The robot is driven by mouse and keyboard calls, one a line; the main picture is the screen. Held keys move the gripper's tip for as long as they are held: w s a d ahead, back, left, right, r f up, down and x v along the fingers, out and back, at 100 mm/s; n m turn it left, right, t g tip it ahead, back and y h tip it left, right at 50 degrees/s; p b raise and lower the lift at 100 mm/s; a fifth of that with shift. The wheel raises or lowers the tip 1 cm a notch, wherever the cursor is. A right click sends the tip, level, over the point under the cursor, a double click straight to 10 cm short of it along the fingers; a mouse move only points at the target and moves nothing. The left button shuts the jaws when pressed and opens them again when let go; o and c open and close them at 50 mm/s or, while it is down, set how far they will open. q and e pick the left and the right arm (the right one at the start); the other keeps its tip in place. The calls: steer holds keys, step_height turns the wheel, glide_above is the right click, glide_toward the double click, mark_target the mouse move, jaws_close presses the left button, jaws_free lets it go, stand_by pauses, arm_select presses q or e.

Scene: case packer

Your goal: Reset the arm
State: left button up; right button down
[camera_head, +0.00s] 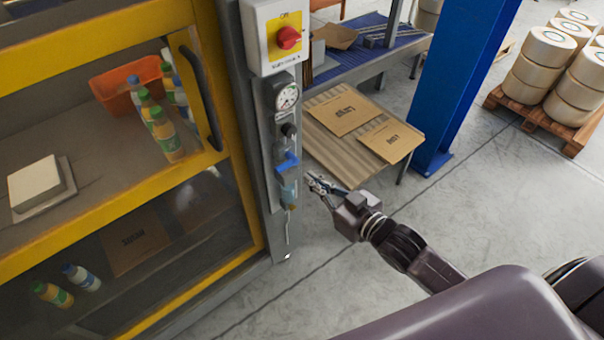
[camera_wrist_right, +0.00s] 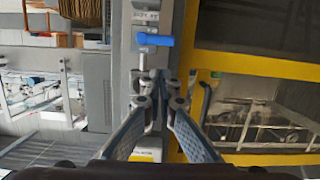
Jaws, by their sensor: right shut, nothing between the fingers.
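My right gripper (camera_head: 316,186) is shut and empty in the head view. Its fingertips are near the grey post of the yellow-framed machine, just right of the air unit with the blue valve handle (camera_head: 287,162). In the right wrist view the two fingers (camera_wrist_right: 163,80) come together at their tips, and the blue handle (camera_wrist_right: 154,40) shows beyond them. I cannot tell from these frames whether the fingers touch the post. My right arm reaches in from the lower right. My left gripper is not in view.
A switch box with a red knob (camera_head: 288,39) and a gauge (camera_head: 286,95) sit on the post. The yellow-framed door (camera_head: 236,185) encloses bottles and an orange crate (camera_head: 126,88). Cardboard sheets (camera_head: 343,111) lie on a table behind.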

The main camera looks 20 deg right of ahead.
steer(key=s+d+f+m+g+h, duration=0.1)
steer(key=s+d+f+g+h, duration=0.2)
steer(key=f, duration=0.8)
steer(key=s+d+f+m+g, duration=0.1)
steer(key=s+d+f, duration=0.3)
steer(key=f, duration=0.7)
steer(key=s+d+f+g+h, duration=0.25)
steer(key=s+f, duration=0.25)
steer(key=f, duration=0.6)
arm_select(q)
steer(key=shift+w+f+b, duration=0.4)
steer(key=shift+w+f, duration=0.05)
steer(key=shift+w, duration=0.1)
arm_select(e)
steer(key=s+a+f+g, duration=0.1)
steer(key=s+f+g, duration=0.1)
steer(key=s+f, duration=0.4)
steer(key=s+a+f+g, duration=0.2)
steer(key=s+f, duration=0.5)
steer(key=s, duration=0.8)
steer(key=s+a+f+g, duration=0.2)
steer(key=s+f+g, duration=0.1)
steer(key=s+f, duration=0.4)
steer(key=s, duration=0.3)
steer(key=shift+s+a+f, duration=0.2)
